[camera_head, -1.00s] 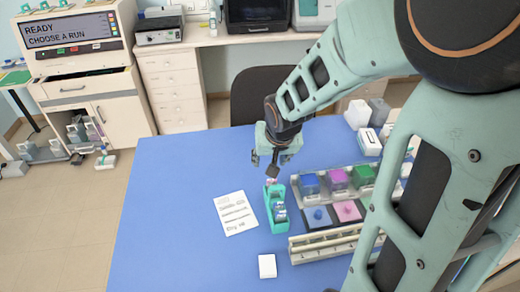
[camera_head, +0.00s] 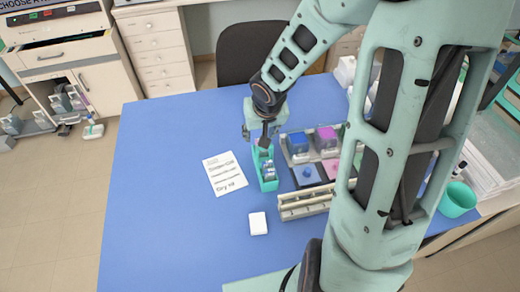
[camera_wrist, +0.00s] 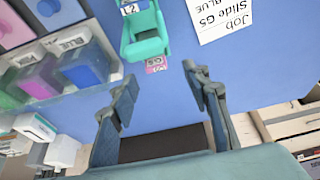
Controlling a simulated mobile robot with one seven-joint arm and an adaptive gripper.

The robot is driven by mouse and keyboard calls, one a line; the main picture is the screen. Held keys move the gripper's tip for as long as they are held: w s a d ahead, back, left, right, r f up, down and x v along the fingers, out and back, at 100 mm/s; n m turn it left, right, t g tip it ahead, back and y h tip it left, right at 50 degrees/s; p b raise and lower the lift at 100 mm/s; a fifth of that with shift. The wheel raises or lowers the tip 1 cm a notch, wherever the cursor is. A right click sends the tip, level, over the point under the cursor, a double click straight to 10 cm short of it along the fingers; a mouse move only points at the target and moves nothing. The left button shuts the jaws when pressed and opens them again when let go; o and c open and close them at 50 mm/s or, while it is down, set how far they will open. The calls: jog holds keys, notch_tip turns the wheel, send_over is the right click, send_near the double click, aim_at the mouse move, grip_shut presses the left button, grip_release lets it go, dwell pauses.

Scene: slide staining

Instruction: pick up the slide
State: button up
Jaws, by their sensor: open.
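A teal slide rack (camera_head: 270,184) stands on the blue table and holds slides with pale labels. The wrist view shows its teal end (camera_wrist: 147,46) at top centre. A slide with a pink label (camera_wrist: 156,64) shows at that end, its marking upside down and hard to read. My gripper (camera_head: 266,142) is above the rack's far end in the head view. In the wrist view my gripper (camera_wrist: 161,82) is open and empty, its fingertips on either side of and nearer than the pink label. I cannot tell the height gap.
A paper card (camera_head: 225,174) lies left of the rack; the wrist view reads "Job Slide G5 BLUE". Staining jars (camera_head: 299,143) and a rail block (camera_head: 306,202) stand to the right. A white block (camera_head: 258,223) lies in front. The table's left side is clear.

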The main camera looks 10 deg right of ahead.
jog(key=x, duration=0.1)
jog(key=b+x, duration=0.1)
jog(key=x, duration=0.2)
jog(key=shift+w+d+f, duration=0.1)
jog(key=shift+d+f, duration=0.1)
jog(key=shift+d, duration=0.1)
grip_shut()
